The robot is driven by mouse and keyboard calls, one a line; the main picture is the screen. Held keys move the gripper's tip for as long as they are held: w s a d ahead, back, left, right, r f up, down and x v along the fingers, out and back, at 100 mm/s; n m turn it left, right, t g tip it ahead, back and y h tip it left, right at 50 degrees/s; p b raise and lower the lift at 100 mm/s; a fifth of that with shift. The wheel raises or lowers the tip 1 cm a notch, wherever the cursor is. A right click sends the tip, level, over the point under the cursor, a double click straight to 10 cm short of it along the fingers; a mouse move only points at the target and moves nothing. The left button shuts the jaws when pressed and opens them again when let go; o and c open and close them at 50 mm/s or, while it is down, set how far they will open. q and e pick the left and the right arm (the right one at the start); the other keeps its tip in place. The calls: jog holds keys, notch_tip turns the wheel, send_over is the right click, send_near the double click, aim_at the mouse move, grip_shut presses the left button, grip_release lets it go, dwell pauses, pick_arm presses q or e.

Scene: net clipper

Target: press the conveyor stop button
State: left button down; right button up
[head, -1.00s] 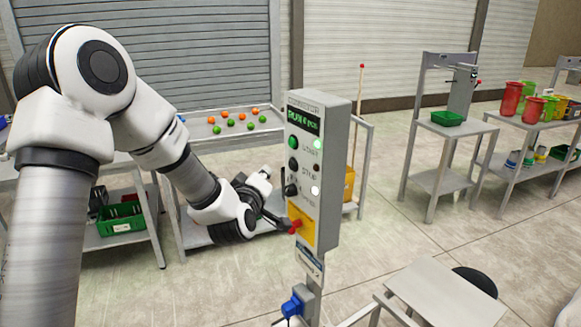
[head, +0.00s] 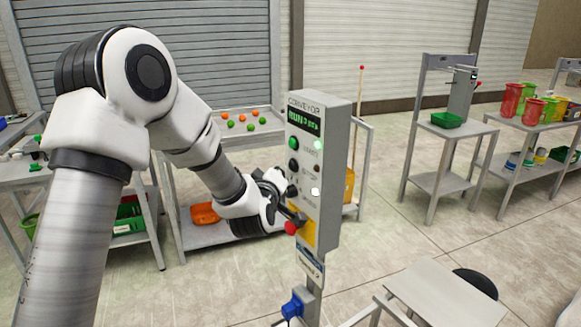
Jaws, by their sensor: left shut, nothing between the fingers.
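The grey conveyor control box (head: 330,180) stands on a post in the middle, with a lit green display (head: 303,121) reading RUN. On its front face are a green button (head: 292,143), a black button (head: 293,164) with small lettering beside it, and a dark knob (head: 292,190). Lower is a red mushroom button (head: 290,228) on a yellow plate (head: 307,234). My left gripper (head: 299,218) is shut and empty, its tips at the lower face just above the red button. I cannot tell whether they touch the box. My right gripper is out of view.
A tray table (head: 235,124) with orange and green balls stands behind my left arm. A blue connector (head: 292,306) sits on the post below the box. A grey seat or small table (head: 440,290) is at the lower right. Shelves with bins stand at the right; the floor between is clear.

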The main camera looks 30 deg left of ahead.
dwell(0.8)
pick_arm(q)
jog(key=shift+w+d, duration=0.2)
jog(key=shift+w, duration=0.2)
jog(key=shift+w+d+b, duration=0.2)
jog(key=shift+w+b, duration=0.1)
jog(key=shift+w, duration=0.05)
dwell(0.5)
dwell(0.4)
jog(key=shift+s+a, duration=0.45)
jog(key=shift+s, duration=0.3)
jog(key=s, duration=0.1)
jog(key=s+a, duration=0.1)
jog(key=s, duration=0.1)
jog(key=s+a+b, duration=0.1)
jog(key=shift+s+a, duration=0.15)
jog(key=shift+s, duration=0.1)
